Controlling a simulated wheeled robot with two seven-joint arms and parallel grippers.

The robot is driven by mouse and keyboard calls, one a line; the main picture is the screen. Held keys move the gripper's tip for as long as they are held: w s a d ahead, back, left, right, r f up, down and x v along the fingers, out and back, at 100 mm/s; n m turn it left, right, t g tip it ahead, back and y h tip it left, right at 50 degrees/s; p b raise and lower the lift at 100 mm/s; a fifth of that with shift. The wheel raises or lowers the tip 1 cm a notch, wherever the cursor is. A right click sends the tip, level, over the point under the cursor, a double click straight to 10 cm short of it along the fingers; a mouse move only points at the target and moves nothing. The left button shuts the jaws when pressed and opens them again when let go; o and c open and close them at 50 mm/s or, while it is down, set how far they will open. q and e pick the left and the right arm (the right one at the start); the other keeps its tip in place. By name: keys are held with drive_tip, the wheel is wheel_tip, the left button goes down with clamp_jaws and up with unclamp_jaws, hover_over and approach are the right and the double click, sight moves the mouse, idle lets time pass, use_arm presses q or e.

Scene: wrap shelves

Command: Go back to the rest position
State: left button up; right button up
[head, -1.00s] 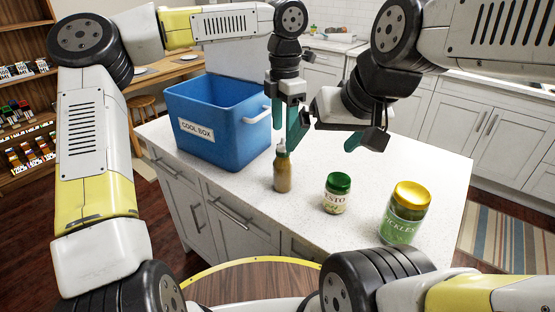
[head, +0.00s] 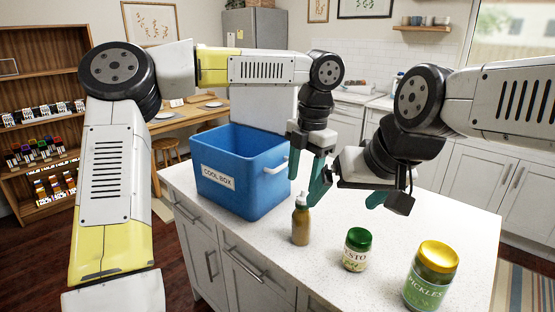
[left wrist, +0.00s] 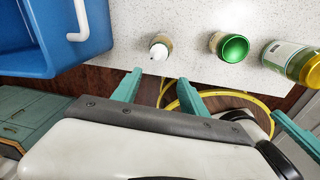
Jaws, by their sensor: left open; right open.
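My left gripper (head: 306,165) points down, open and empty, beside the right side of the blue cool box. My right gripper (head: 350,195) is close to its right, open and empty, with its teal fingers spread. Both appear above the white counter. Parts of the fingers overlap in the head view, so the gap between the grippers is hard to judge. In the left wrist view several teal fingers show near a pale arm housing.
On the counter (head: 268,262) stand the blue cool box (head: 228,185), a brown bottle (head: 301,224), a green-lidded pesto jar (head: 356,252) and a gold-lidded pickles jar (head: 430,280). The bottle is just below the grippers. A wooden shelf (head: 45,120) stands at left.

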use_arm(q)
drive_tip(key=s+a+r+m+t+h, duration=0.1)
drive_tip(key=s+a+m+t, duration=0.1)
drive_tip(key=s+a+m, duration=0.3)
drive_tip(key=s+a+r+m+t+h, duration=0.1)
drive_tip(key=s+a+m, duration=0.4)
drive_tip(key=a+m, duration=0.5)
drive_tip(key=s+a+r+m+t+h, duration=0.1)
drive_tip(key=s+a+m+t, duration=0.1)
drive_tip(key=s+a+m, duration=0.2)
drive_tip(key=a+m, duration=0.3)
drive_tip(key=m, duration=0.4)
drive_tip(key=shift+s+a+r+m+t, duration=0.25)
drive_tip(key=shift+s+a+m+t, duration=0.05)
drive_tip(key=shift+s+a+t, duration=0.1)
